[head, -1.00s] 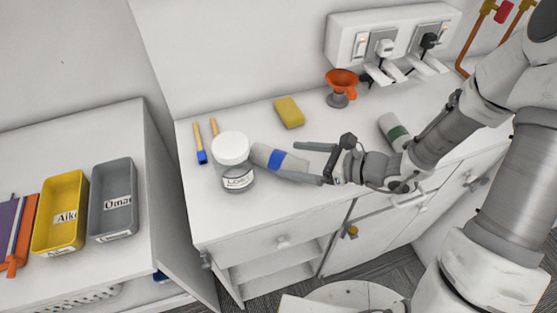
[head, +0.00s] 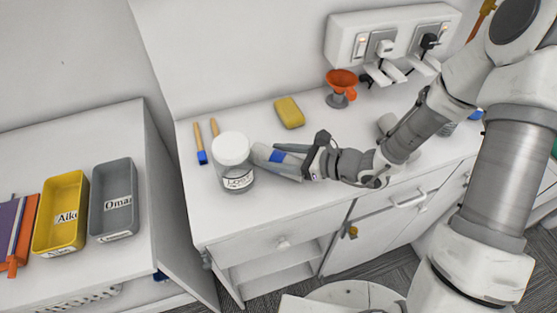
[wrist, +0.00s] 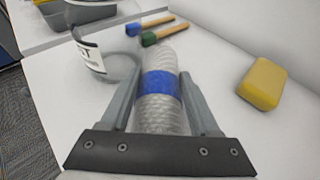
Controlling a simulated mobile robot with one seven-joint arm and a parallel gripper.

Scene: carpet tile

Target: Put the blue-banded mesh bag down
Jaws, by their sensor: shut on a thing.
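The blue-banded mesh bag (head: 262,152) is a pale, ribbed roll with a blue band round its middle.
A yellow sponge (head: 289,112) and an orange funnel (head: 341,83) stand behind. Two brushes (head: 201,150) lie left of the jar. Yellow (head: 61,240) and grey (head: 113,230) bins stand on the left cabinet. The counter's front left is clear. My arm partly hides another roll.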

